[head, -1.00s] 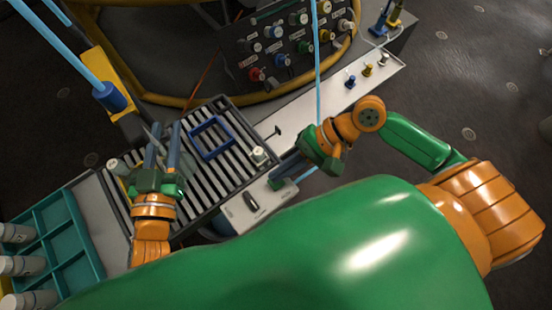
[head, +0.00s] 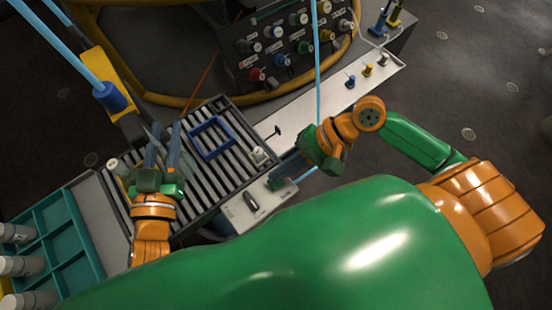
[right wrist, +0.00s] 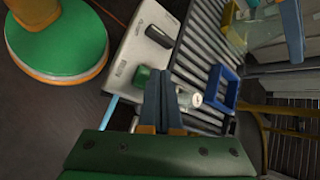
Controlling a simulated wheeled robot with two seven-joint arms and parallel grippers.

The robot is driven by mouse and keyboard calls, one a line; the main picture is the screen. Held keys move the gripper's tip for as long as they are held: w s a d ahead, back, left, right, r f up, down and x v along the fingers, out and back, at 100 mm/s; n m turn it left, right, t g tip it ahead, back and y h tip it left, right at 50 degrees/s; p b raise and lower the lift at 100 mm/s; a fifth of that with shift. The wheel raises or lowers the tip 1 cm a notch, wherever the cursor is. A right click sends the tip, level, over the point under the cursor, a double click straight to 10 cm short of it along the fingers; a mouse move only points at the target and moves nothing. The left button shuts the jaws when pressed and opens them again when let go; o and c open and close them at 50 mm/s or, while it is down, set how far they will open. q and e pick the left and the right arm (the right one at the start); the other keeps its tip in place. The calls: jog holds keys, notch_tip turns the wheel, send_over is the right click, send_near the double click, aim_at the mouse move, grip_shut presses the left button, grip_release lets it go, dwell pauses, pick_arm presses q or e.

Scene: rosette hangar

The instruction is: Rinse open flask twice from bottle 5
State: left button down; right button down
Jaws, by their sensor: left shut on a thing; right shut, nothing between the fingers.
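My left gripper (head: 165,150) is over the left part of the slatted tray (head: 222,180), shut on a clear vessel that looks like a glass flask. The vessel shows as pale glass in the right wrist view (right wrist: 240,32), beside my left gripper's blue finger; its opening and contents are not clear. My right gripper (head: 287,170) is shut and empty near the tray's right edge; its fingers also show in the right wrist view (right wrist: 160,95). Several white-capped bottles (head: 20,265) lie at the far left; I cannot read which is bottle 5.
A blue square frame (head: 211,138) and a small white-capped vial (head: 259,156) are on the tray. A pale-capped container (head: 114,167) stands by my left gripper. A teal compartment tray (head: 72,243) is at left, a knob panel (head: 290,45) behind. A light-blue tube hangs near my right gripper.

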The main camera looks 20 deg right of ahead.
jog(key=shift+f, duration=0.4)
jog(key=shift+f, duration=0.45)
dwell(1.2)
jog(key=shift+r, duration=0.9)
jog(key=shift+r, duration=2.5)
jog(key=shift+r, duration=0.1)
